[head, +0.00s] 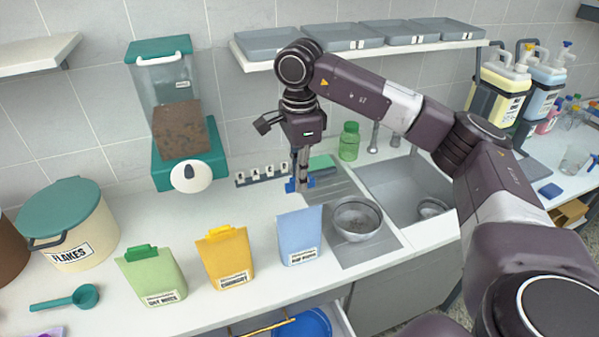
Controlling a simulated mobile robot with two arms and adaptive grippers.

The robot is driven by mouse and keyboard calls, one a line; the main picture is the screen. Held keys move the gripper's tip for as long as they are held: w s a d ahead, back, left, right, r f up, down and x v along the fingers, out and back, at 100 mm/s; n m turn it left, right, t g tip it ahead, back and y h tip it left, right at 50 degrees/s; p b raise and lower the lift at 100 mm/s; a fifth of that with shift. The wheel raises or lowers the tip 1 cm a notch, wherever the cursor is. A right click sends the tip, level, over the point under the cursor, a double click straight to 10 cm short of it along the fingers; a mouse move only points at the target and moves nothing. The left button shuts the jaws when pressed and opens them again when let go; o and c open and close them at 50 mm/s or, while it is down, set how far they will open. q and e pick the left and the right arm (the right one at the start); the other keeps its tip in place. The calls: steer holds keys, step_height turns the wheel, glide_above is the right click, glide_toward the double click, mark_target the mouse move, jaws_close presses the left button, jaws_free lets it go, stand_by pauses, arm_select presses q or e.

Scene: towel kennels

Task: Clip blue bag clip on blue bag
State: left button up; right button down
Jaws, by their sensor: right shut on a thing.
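The blue bag (299,234) stands upright on the white counter, right of the other bags, with its label facing front. No clip shows on its top edge. My right gripper (300,180) points down behind the blue bag and is shut on the blue bag clip (290,186). The fingers hide part of the clip. Clip and gripper look apart from the bag; their exact height above the counter is hard to tell. My left gripper is not in view.
A green bag (152,277) and a yellow bag (226,259) stand to the left, each with a clip on top. A metal bowl (357,220) stands just right of the blue bag. A sink (410,190) lies further right. A teal scoop (80,297) lies front left.

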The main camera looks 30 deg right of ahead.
steer(key=shift+f+b, duration=0.4)
steer(key=shift+f, duration=0.3)
step_height(320, 180, down, 4)
steer(key=b, duration=0.2)
steer(key=shift+b, duration=0.4)
steer(key=shift+f+b, duration=0.35)
steer(key=shift+f, duration=0.25)
steer(key=shift+a+f+b, duration=0.1)
steer(key=shift+f+b, duration=0.9)
steer(key=shift+f, duration=0.05)
stand_by(1.8)
steer(key=c, duration=2)
jaws_free()
steer(key=shift+o, duration=0.2)
